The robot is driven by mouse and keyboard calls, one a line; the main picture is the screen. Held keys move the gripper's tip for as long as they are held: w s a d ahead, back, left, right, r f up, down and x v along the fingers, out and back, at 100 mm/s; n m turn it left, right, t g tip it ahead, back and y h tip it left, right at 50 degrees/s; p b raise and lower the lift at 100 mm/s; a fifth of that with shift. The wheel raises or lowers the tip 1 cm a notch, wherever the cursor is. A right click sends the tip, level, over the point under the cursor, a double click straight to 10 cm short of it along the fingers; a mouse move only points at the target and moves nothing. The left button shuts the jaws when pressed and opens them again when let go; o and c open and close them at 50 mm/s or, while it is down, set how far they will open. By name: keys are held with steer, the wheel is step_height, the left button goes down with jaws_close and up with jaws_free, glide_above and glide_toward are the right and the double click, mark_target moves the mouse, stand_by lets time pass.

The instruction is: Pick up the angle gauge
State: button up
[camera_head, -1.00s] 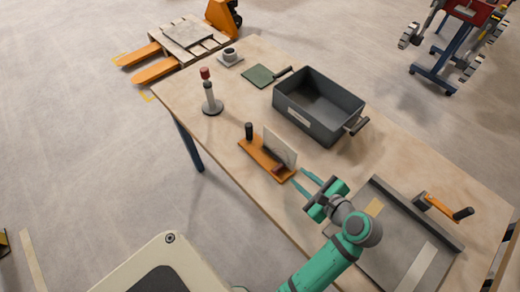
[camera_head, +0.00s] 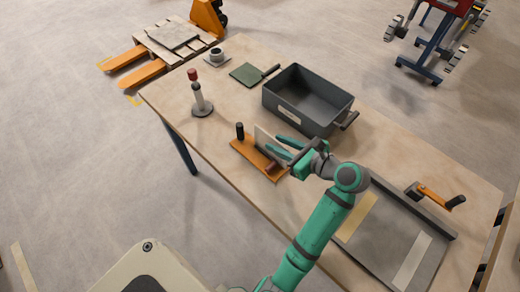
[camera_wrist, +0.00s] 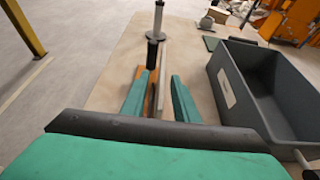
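What looks like the angle gauge is an orange base (camera_head: 244,150) with a pale upright plate (camera_head: 262,138), a black knob (camera_head: 240,131) and a small dark red part (camera_head: 271,167). It stands near the table's front edge. My gripper (camera_head: 284,146) is open, its green fingers pointing at the plate's near end and partly hiding it in the head view. In the wrist view my gripper (camera_wrist: 159,92) has the plate (camera_wrist: 164,72) and orange base (camera_wrist: 151,102) showing between its spread fingers, with the black knob (camera_wrist: 152,54) farther off. I see no clear contact.
A grey bin (camera_head: 335,112) stands close on the gauge's far side. A red-topped post (camera_head: 199,100) is to the left. A grey tray (camera_head: 378,250) and an orange crank (camera_head: 416,190) are at right. A green pad (camera_head: 247,75) and a small cup (camera_head: 217,55) lie farther back.

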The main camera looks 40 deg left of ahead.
mark_target(268, 139)
steer(key=shift+x, duration=2.65)
jaws_close()
steer(key=shift+r, duration=0.15)
